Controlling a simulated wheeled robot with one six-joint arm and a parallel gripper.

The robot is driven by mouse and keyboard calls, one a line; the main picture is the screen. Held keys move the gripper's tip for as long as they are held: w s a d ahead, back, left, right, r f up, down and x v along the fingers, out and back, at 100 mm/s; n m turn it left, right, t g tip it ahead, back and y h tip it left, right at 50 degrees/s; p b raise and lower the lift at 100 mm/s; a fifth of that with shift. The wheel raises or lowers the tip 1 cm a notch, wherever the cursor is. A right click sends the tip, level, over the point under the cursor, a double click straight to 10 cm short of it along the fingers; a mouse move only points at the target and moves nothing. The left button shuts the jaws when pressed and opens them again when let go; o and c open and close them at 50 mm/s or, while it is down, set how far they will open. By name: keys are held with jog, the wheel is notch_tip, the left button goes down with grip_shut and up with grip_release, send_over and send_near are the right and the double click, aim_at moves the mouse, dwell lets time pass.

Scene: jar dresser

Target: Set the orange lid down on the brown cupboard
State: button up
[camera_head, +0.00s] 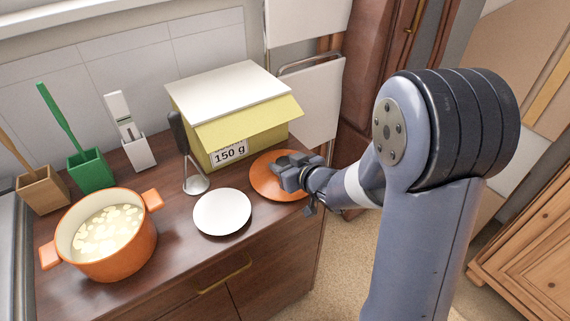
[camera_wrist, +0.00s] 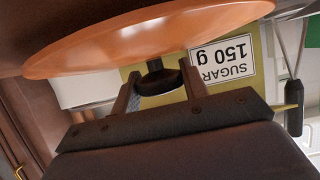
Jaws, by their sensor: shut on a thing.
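The orange lid (camera_head: 262,178) is at the right end of the brown cupboard (camera_head: 268,228), in front of the yellow box. My gripper (camera_head: 285,172) comes in from the right and is over the lid. In the wrist view, which is upside down, my gripper (camera_wrist: 158,85) has its two fingers around the dark knob of the lid (camera_wrist: 130,42), shut on it. The lid looks about level. I cannot tell whether it touches the cupboard top or hangs just above it; the gripper hides part of it.
An orange pot (camera_head: 118,250) is at the left. The cupboard's front right corner is bare.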

jog(key=shift+f, duration=0.1)
jog(key=o, duration=1.1)
jog(key=shift+r, duration=0.25)
jog(key=p+v, duration=0.2)
jog(key=v, duration=0.9)
jog(key=shift+s+d, duration=0.1)
jog(key=shift+s+d+r, duration=0.1)
jog(key=shift+s+d, duration=0.1)
jog(key=shift+s, duration=0.15)
